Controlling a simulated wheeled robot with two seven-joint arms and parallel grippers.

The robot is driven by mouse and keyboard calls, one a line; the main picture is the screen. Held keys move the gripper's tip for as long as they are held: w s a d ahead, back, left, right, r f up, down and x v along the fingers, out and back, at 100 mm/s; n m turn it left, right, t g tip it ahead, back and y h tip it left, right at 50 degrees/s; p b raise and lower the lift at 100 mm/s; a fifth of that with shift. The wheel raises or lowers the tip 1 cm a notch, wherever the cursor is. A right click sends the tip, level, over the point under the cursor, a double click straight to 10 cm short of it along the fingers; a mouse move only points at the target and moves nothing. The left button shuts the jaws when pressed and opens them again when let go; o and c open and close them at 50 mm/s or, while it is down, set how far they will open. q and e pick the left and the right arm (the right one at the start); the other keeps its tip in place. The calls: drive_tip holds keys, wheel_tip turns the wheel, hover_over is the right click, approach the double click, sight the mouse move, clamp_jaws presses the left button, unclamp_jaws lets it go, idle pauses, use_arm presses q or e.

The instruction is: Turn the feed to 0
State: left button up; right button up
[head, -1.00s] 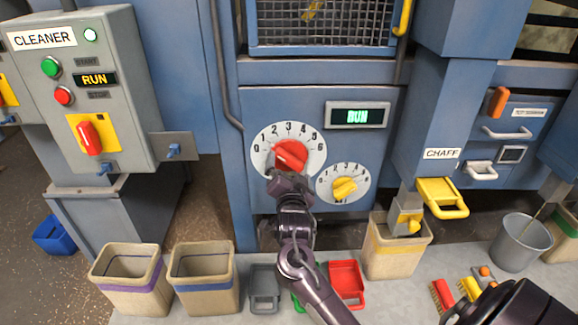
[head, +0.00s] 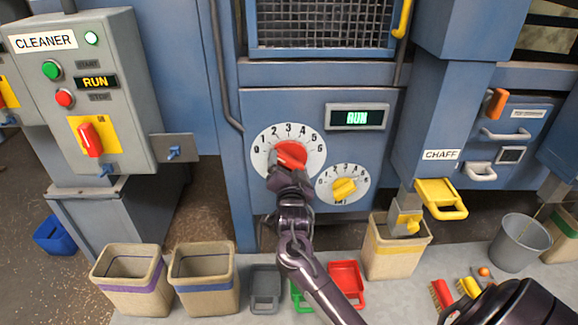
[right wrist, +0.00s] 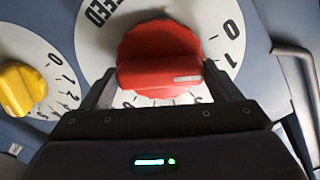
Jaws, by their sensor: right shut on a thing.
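The red feed knob (head: 291,154) sits in the middle of a white round dial (head: 262,139) marked 0 to 6 on the blue machine front. My right gripper (head: 289,172) is shut on the knob from below. In the right wrist view, the red knob (right wrist: 160,72) sits between the two fingers, and the dial (right wrist: 102,52) reads FEED. The white mark on the knob's bar points right, close to the 1 and a little past it on the side away from 0. My left gripper is not in view.
A smaller dial with a yellow knob (head: 344,188) is close at the lower right. The cleaner panel (head: 120,75) stands at left. Bins (head: 204,280) and a red scoop (head: 346,283) are below.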

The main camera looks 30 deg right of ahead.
drive_tip(key=shift+r+n+p, duration=0.3)
drive_tip(key=shift+n+p, duration=0.8)
drive_tip(key=shift+p, duration=0.1)
drive_tip(key=shift+f+n+p, duration=0.1)
drive_tip(key=shift+n+p, duration=0.4)
drive_tip(key=shift+n, duration=0.1)
drive_tip(key=shift+f+n+p, duration=0.2)
drive_tip(key=shift+n+p, duration=0.15)
drive_tip(key=shift+n, duration=0.25)
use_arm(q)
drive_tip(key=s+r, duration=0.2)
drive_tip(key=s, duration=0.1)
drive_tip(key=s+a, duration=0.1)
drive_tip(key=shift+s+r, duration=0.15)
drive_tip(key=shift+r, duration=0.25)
use_arm(e)
drive_tip(key=shift+f, duration=0.1)
drive_tip(key=o, duration=0.9)
drive_tip(key=shift+c, duration=0.2)
